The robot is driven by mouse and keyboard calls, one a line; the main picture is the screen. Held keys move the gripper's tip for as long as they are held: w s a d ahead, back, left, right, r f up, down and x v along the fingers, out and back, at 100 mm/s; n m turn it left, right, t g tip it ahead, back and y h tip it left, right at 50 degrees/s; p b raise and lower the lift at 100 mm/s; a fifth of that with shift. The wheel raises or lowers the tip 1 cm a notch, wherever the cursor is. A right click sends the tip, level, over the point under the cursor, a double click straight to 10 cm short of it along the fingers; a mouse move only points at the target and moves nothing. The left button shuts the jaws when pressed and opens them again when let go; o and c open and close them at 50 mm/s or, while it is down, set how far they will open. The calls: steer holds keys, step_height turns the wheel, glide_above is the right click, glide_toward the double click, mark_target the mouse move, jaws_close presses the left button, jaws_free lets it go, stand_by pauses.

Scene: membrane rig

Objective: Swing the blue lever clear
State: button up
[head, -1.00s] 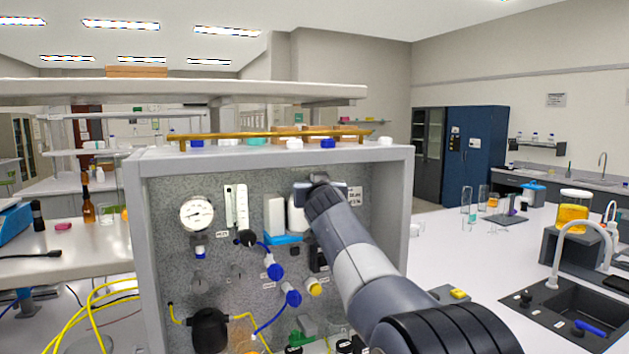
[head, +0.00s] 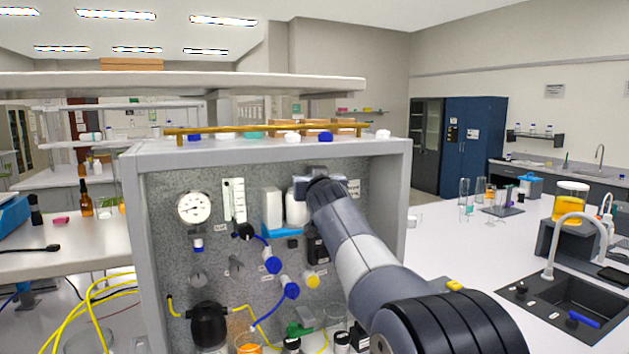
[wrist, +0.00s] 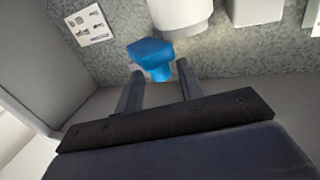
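The blue lever (wrist: 152,56) shows in the wrist view as a blue block with a narrower end, beside a white cylinder (wrist: 180,14). My gripper (wrist: 160,70) is open, with its two fingers apart. The lever's narrow end is at the fingertips, roughly between them; I cannot tell whether they touch. In the head view my gripper (head: 318,188) is up at the panel in front of the white cylinders. A blue part (head: 281,231) shows below them there; my arm hides what lies to its right, so I cannot tell if it is the same lever.
The grey panel (head: 160,250) carries a gauge (head: 194,207), a flow meter (head: 234,200), blue-handled valves (head: 272,262) and a black housing (head: 209,322). Its frame's right post (head: 397,210) stands close to my arm. Yellow tubes (head: 95,300) loop at the left.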

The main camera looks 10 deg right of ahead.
steer(key=shift+o, duration=0.4)
steer(key=s+a+b, duration=0.1)
steer(key=s+b, duration=0.3)
steer(key=s, duration=0.6)
steer(key=shift+s+b, duration=0.35)
steer(key=shift+s, duration=0.05)
steer(key=shift+a, duration=0.15)
